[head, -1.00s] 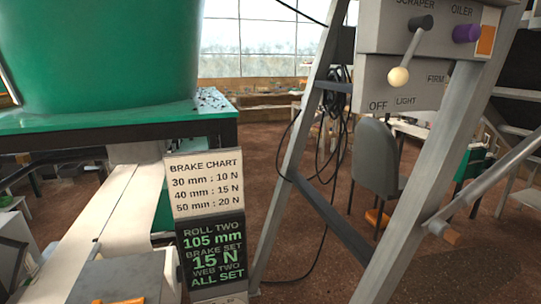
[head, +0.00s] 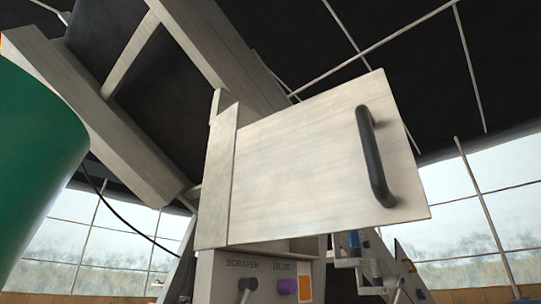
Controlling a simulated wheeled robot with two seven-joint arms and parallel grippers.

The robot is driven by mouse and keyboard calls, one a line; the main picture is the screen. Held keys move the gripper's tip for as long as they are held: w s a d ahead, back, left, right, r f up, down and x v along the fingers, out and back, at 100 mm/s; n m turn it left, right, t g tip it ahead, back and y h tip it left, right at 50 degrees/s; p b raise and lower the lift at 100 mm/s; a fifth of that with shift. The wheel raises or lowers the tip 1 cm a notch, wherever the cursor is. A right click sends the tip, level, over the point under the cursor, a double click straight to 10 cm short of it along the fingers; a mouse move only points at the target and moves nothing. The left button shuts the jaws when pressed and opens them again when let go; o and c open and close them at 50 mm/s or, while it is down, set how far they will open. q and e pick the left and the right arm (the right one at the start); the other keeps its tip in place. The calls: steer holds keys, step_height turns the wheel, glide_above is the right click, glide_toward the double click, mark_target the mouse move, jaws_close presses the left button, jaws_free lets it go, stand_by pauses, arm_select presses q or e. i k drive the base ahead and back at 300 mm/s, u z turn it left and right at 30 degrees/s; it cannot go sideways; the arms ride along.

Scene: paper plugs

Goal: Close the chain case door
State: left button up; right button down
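The chain case door (head: 300,165) is a pale grey metal panel in the middle of the head view, seen from below. A black bar handle (head: 373,157) stands on it near its right edge. The panel juts to the right past the control box below it, and appears swung open. The narrow pale face of the chain case (head: 216,185) meets its left edge. The inside of the case is hidden. Neither of my grippers is in view.
Below the door is the control box (head: 235,268) with a dark knob (head: 247,285) and a purple knob (head: 287,286). Large grey beams (head: 90,115) slope above and left. A green drum (head: 35,160) fills the left edge. Metal parts (head: 372,262) show below right.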

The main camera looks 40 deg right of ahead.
mark_target(340, 159)
steer(key=u, duration=0.05)
steer(key=k, duration=0.2)
steer(key=z, duration=1.3)
